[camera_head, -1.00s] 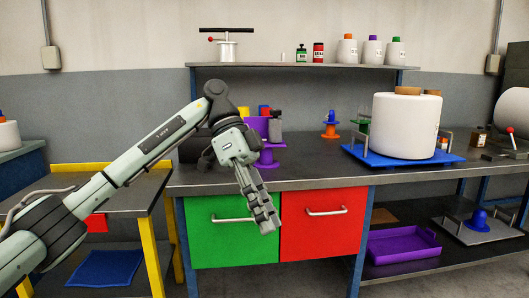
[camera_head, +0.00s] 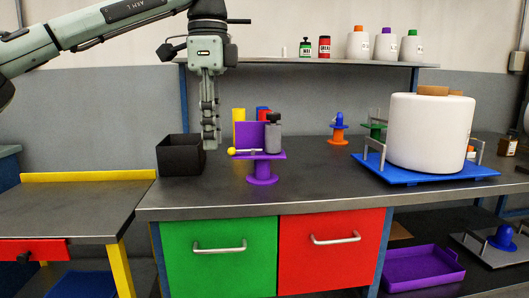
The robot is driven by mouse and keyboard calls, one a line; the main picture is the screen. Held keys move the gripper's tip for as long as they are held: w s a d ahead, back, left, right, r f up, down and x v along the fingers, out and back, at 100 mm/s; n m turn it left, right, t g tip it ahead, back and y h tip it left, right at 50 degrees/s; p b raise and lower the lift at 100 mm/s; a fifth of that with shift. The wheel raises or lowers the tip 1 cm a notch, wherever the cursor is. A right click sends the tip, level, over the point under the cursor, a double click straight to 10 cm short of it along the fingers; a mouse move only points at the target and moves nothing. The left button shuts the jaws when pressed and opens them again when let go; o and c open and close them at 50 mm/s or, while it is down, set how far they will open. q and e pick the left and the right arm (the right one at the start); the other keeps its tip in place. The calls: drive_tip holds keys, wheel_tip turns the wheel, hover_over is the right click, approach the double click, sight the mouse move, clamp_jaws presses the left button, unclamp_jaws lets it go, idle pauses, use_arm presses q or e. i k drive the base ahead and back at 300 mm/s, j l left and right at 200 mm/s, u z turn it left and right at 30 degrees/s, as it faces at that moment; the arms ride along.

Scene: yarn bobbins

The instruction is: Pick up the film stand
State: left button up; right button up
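A purple stand (camera_head: 263,172) with a round foot and a flat top stands on the dark workbench, left of centre. A purple upright panel (camera_head: 249,135), a grey bottle (camera_head: 273,134) and a rod with a yellow ball end (camera_head: 232,151) show at its top. I take this for the film stand, but no label confirms it. My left gripper (camera_head: 210,146) points straight down just left of the stand, apart from it in the picture. Its fingers are seen edge-on, so their opening is unclear; nothing shows in them. My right gripper is out of view.
A black open box (camera_head: 180,155) sits left of the gripper. Yellow and red cylinders stand behind the purple stand. An orange stand (camera_head: 338,134) with a blue cone and a white spool (camera_head: 430,133) on a blue tray (camera_head: 425,176) are to the right. Free bench lies in front.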

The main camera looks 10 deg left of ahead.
sight(249, 134)
drive_tip(key=i, duration=1.35)
